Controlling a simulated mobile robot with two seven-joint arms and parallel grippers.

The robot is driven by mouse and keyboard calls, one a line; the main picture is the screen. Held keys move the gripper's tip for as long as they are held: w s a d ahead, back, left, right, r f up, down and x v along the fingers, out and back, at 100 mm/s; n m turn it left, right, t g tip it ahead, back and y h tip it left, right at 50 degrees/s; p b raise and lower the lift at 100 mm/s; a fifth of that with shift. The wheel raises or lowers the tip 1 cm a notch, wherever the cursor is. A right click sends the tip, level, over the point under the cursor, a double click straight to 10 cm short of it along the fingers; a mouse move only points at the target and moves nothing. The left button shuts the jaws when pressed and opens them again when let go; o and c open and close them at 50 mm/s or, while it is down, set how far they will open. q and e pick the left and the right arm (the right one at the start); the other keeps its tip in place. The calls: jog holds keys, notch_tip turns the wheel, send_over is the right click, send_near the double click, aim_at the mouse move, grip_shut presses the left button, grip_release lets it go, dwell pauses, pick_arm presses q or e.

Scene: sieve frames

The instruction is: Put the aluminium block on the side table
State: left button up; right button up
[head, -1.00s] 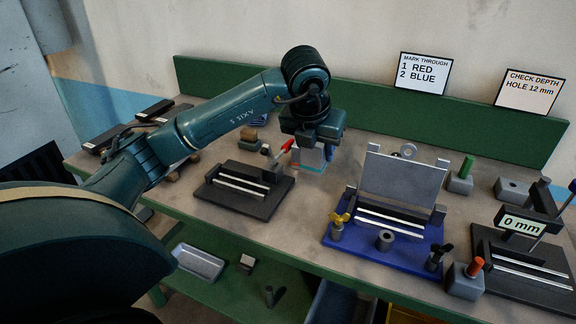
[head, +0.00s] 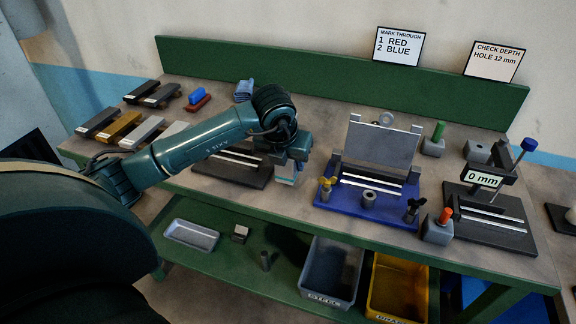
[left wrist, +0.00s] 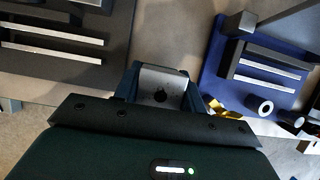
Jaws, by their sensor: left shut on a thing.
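My left gripper (head: 289,166) is shut on the aluminium block and holds it near the bench's front edge, between the black fixture and the blue fixture. In the left wrist view the block (left wrist: 160,80) is a grey piece with a dark round hole, between the two fingers. In the head view only a small pale part shows below my gripper. A further surface (head: 552,192) at the right edge of the head view may be the side table; only part of it shows. My right gripper is out of view.
The black fixture (head: 232,170) is left of my gripper and the blue fixture (head: 325,197) right of it. A depth gauge stand (head: 490,200) is farther right. Several bars lie at the bench's left. A grey bin (head: 332,270) and a yellow bin (head: 398,290) stand below.

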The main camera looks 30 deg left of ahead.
pick_arm(q)
notch_tip(320, 180, down, 2)
jog(key=shift+f, duration=0.3)
jog(key=shift+f, duration=0.15)
jog(key=o, duration=1.2)
